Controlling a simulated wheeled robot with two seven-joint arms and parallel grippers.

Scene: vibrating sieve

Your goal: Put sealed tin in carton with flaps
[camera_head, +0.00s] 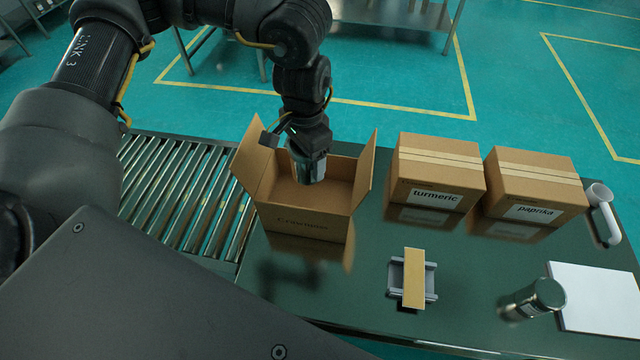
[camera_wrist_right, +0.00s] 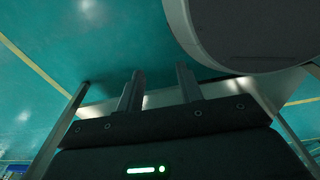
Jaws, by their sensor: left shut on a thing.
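The carton with flaps (camera_head: 300,222) stands open on the dark green table, with its side flaps up and its inside visible. My left gripper (camera_head: 308,150) points down over the carton's opening and is shut on the sealed tin (camera_head: 311,170), a grey metallic cylinder. The tin is at the opening, within the carton's outline. The gripper partly hides it, and I cannot tell how far its bottom is from the carton floor. My right gripper (camera_wrist_right: 158,92) shows only in the right wrist view. Its two fingers are apart with nothing between them.
Closed boxes labelled turmeric (camera_head: 436,172) and paprika (camera_head: 535,186) stand right of the carton. A small grey holder with a tan strip (camera_head: 413,278), a dark metallic cylinder (camera_head: 545,294), a white sheet (camera_head: 598,297) and a white scoop-like piece (camera_head: 604,215) are nearby. A roller conveyor (camera_head: 180,190) lies left.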

